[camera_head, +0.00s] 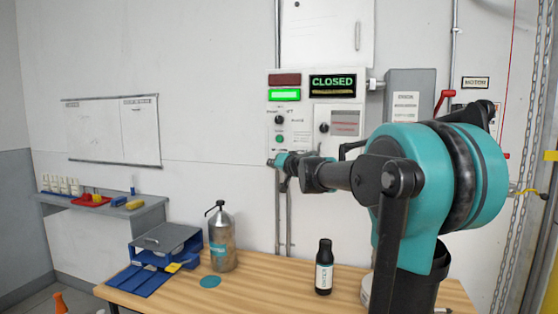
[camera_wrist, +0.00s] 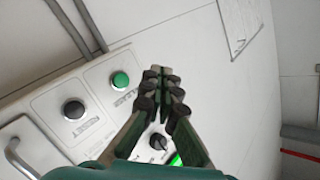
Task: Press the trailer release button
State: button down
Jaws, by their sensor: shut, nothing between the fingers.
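The grey control panel (camera_head: 298,100) on the wall carries a green round button (camera_head: 279,138) low on its left side, with a black selector knob (camera_head: 279,119) above it. The green button (camera_wrist: 120,80) shows in the wrist view left of my fingertips, and the selector knob (camera_wrist: 158,141) shows between my fingers. A larger black button (camera_wrist: 73,109) sits on a separate labelled plate.
A lit CLOSED sign (camera_head: 332,83), a dark red lamp (camera_head: 285,80) and a lit green lamp (camera_head: 285,95) are on the panel. Below, a wooden bench (camera_head: 260,284) holds a metal canister (camera_head: 222,245), a dark bottle (camera_head: 324,268) and a blue organizer (camera_head: 150,275). Conduits run below the panel.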

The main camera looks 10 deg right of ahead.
jog(key=w+d, duration=0.3)
jog(key=w, duration=0.4)
jog(key=shift+w+d, duration=0.2)
jog(key=shift+w, duration=0.05)
jog(key=shift+w, duration=0.1)
dwell(1.3)
jog(key=shift+w+d, duration=0.15)
jog(key=shift+w, duration=0.1)
jog(key=shift+w+d, duration=0.2)
jog(key=shift+w, duration=0.2)
dwell(0.7)
jog(key=shift+s, duration=0.1)
jog(key=shift+s+a, duration=0.35)
jog(key=shift+s, duration=0.35)
jog(key=shift+s+a, duration=0.35)
jog(key=shift+s, duration=0.4)
jog(key=shift+s+a, duration=0.35)
jog(key=shift+s, duration=0.45)
jog(key=shift+s+a, duration=0.35)
jog(key=shift+s, duration=0.4)
